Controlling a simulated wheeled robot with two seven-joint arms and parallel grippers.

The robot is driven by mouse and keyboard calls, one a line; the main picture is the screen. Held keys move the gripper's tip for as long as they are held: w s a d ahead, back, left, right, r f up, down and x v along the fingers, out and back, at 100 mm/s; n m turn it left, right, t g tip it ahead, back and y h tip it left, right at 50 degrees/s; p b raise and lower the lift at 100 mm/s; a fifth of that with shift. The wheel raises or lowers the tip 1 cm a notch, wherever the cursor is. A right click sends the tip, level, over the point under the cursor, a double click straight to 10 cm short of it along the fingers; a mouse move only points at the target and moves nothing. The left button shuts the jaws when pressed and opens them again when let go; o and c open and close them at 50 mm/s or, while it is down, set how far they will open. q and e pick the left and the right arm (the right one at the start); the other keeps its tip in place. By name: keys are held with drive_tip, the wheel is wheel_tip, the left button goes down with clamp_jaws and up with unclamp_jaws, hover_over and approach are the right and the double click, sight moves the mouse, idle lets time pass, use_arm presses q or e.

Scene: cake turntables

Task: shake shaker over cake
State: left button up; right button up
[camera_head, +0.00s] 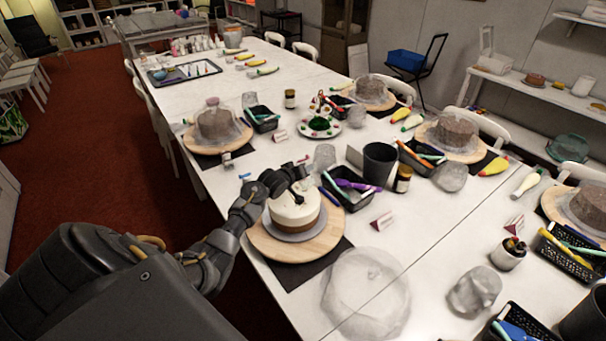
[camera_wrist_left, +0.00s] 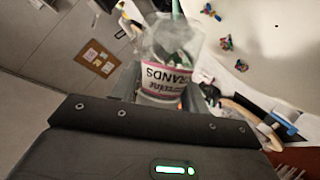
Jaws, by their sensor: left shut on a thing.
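A cream-topped cake with a brown lower band (camera_head: 297,214) stands on a round wooden turntable (camera_head: 262,243) at the near left of the table. My left gripper (camera_head: 290,178) is above the back edge of the cake. In the left wrist view the left gripper (camera_wrist_left: 170,95) is shut on a clear container with a white and pink label (camera_wrist_left: 166,82), which I take to be the shaker. Its lettering appears upside down in that view. Greenish contents show inside it. In the head view the held container is not clearly visible. My right gripper is not in view.
A black tray of coloured pens (camera_head: 345,196), a black cup (camera_head: 379,163) and an amber jar (camera_head: 403,178) stand right of the cake. A crumpled clear plastic cover (camera_head: 365,295) lies in front. Other covered cakes on boards (camera_head: 216,128) stand further along the table.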

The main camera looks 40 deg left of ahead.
use_arm(q)
drive_tip(key=m+y+b, duration=0.1)
drive_tip(key=b, duration=0.1)
drive_tip(key=a+m+y+b, duration=0.1)
drive_tip(key=m+b, duration=0.1)
drive_tip(key=shift+s+a+r, duration=0.15)
drive_tip(key=shift+r, duration=0.15)
drive_tip(key=shift+a+r+m+y+b, duration=0.2)
drive_tip(key=shift+r+m+y+b, duration=0.15)
drive_tip(key=shift+m+y+b, duration=0.3)
drive_tip(key=shift+a+r, duration=0.1)
drive_tip(key=shift+r, duration=0.1)
